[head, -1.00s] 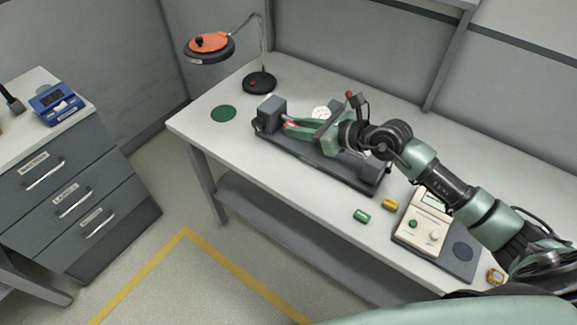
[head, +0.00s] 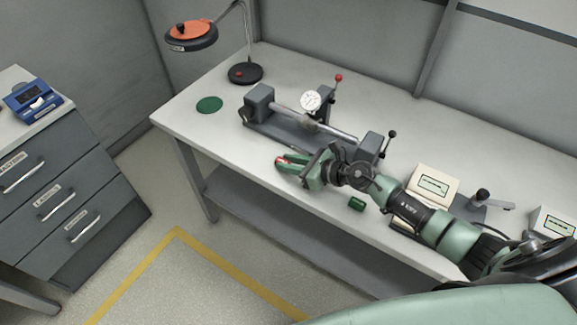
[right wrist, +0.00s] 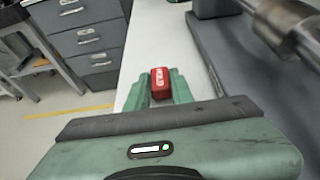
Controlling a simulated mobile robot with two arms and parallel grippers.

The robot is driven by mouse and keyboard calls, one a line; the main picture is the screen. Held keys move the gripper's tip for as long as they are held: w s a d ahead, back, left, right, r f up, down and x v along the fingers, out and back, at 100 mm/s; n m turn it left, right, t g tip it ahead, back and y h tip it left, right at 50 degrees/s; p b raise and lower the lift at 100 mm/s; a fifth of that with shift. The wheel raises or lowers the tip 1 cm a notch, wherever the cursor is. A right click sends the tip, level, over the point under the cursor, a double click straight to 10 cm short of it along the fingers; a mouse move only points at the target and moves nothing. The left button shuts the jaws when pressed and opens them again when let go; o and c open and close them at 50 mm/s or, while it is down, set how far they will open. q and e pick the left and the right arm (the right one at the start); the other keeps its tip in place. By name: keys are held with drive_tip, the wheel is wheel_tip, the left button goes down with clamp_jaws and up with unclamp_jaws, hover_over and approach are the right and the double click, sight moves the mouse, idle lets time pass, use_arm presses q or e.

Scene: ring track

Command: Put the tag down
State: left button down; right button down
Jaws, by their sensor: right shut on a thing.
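My right gripper (head: 290,163) is shut on a small red tag (right wrist: 160,83) with white lettering. The tag shows between the fingertips in the right wrist view, and its red end (head: 280,160) shows in the head view. The gripper is over the front part of the white bench (head: 222,129), in front of the grey bench fixture (head: 268,137). I cannot tell whether the tag touches the bench top. A green tag (head: 357,204) lies near the front edge, right of the gripper. My left gripper is not in view.
A green disc (head: 209,104) and a lamp (head: 245,73) are at the bench's left. A cream instrument (head: 436,185) stands behind my right arm. Bare bench lies left of the gripper.

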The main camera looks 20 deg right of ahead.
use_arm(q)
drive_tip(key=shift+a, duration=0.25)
use_arm(e)
drive_tip(key=shift+f, duration=0.1)
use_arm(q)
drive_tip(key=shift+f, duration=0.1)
use_arm(e)
drive_tip(key=shift+f, duration=0.2)
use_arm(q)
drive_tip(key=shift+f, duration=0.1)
use_arm(e)
drive_tip(key=c, duration=1.2)
unclamp_jaws()
drive_tip(key=shift+c, duration=0.2)
drive_tip(key=shift+r, duration=0.2)
drive_tip(key=shift+s+d+r, duration=0.1)
drive_tip(key=b+v, duration=0.1)
drive_tip(key=v, duration=0.9)
drive_tip(key=shift+s+d+b, duration=0.25)
drive_tip(key=shift+s+b, duration=0.05)
drive_tip(key=shift+s, duration=0.05)
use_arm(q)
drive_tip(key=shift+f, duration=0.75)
use_arm(e)
drive_tip(key=shift+s+d+r, duration=0.25)
drive_tip(key=shift+s+r, duration=0.05)
